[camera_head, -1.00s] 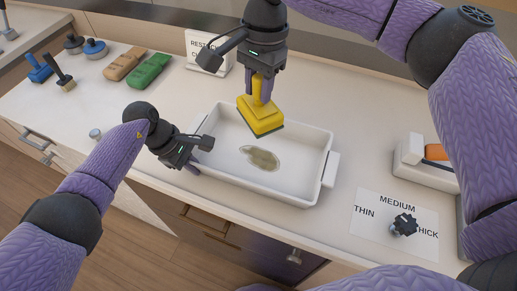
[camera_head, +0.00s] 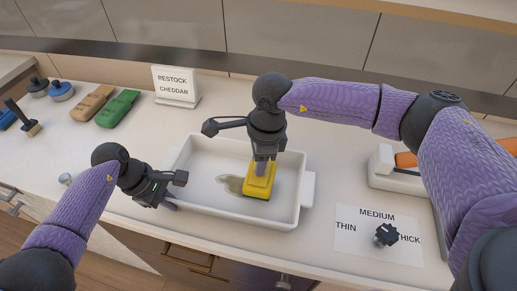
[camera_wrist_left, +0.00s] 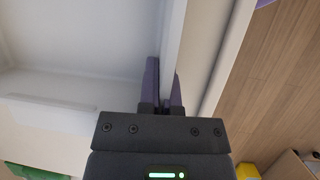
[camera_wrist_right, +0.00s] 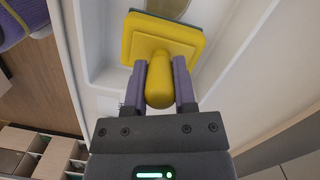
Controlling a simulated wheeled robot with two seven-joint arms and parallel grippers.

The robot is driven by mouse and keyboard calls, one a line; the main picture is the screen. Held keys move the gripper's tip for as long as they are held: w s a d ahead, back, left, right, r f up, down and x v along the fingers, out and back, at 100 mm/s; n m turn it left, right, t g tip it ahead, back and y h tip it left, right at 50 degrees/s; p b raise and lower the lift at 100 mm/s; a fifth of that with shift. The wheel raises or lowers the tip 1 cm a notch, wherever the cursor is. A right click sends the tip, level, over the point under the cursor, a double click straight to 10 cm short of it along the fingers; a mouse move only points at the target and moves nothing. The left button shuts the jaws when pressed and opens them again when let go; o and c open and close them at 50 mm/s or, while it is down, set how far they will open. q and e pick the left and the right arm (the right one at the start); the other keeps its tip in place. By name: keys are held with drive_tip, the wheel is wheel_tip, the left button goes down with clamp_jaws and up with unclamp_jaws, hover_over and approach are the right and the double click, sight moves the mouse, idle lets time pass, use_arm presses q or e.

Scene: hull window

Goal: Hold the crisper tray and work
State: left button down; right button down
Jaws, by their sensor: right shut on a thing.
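The white crisper tray (camera_head: 293,168) stands on the counter. A brownish-green smear (camera_head: 229,185) lies on its floor. My left gripper (camera_head: 172,199) is at the tray's left wall; in the left wrist view its fingers (camera_wrist_left: 164,78) are close together on either side of the wall. My right gripper (camera_head: 264,165) is shut on the upright handle of a yellow scrubber (camera_head: 258,187), which also shows in the right wrist view (camera_wrist_right: 160,38). The scrubber is low inside the tray, at the right edge of the smear and partly over it. Whether it touches the floor is hard to tell.
A slicer-like device (camera_head: 383,165) with an orange block stands right, beside a THIN/MEDIUM/THICK card (camera_head: 350,245) with a black dial (camera_head: 386,235). A "RESTOCK CHEDDAR" sign (camera_head: 175,84) stands behind.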

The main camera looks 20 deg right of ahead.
drive_tip(key=w+a+f, duration=0.1)
drive_tip(key=w+a, duration=0.6)
drive_tip(key=a, duration=0.2)
drive_tip(key=shift+a, duration=0.3)
drive_tip(key=shift+f, duration=0.85)
drive_tip(key=shift+f, duration=0.2)
drive_tip(key=shift+s+d, duration=0.1)
drive_tip(key=s+d, duration=0.2)
drive_tip(key=d, duration=0.1)
drive_tip(key=s+d, duration=0.2)
drive_tip(key=d, duration=0.1)
drive_tip(key=s+d, duration=0.2)
drive_tip(key=d, duration=0.1)
drive_tip(key=shift+s+d, duration=0.2)
drive_tip(key=shift+s, duration=0.2)
wheel_tip(320, 180, up, 2)
drive_tip(key=shift+r, duration=0.2)
